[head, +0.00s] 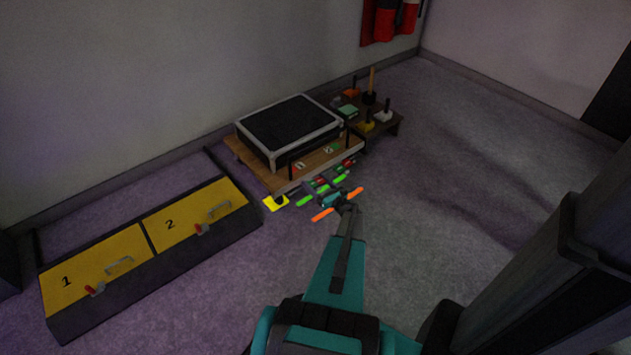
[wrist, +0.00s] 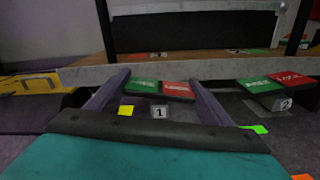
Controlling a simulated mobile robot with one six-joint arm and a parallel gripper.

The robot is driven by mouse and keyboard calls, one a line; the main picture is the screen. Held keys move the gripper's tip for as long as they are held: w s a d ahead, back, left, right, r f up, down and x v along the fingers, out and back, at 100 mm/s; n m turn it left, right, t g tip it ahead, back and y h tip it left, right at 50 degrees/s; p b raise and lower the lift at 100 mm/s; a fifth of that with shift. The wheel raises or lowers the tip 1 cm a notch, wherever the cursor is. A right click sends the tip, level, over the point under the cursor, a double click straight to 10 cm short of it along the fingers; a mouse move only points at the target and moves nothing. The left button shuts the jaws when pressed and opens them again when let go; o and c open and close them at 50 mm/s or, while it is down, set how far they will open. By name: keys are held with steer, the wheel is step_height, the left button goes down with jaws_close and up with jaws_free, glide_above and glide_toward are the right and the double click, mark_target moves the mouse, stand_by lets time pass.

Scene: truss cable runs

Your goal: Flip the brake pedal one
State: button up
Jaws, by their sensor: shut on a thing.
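Brake pedal one (wrist: 178,91) shows in the wrist view as a green pad beside a red pad, above a small plate marked 1 (wrist: 159,112). My gripper (wrist: 158,82) has one finger at each side of this pedal and is shut on it. I cannot tell which end of the pedal is down. A second pedal (wrist: 268,82), also green and red, stands to the right beside a plate marked 2. In the head view, my gripper (head: 332,201) is low at the front of the wooden platform and hides part of the pedals.
The wooden platform (head: 254,166) carries a grey-framed black panel (head: 290,125). A dark stand (head: 390,127) with coloured pieces and upright handles is behind right. Two yellow-topped boxes (head: 85,268) with handles, marked 1 and 2, are at left. The carpet at right is clear.

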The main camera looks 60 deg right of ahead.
steer(key=o, duration=1.1)
steer(key=shift+c, duration=0.2)
steer(key=shift+s, duration=0.1)
steer(key=p+v, duration=0.2)
steer(key=v, duration=1.1)
steer(key=shift+s+a+p, duration=0.2)
steer(key=shift+s+p, duration=0.1)
steer(key=shift+p, duration=0.05)
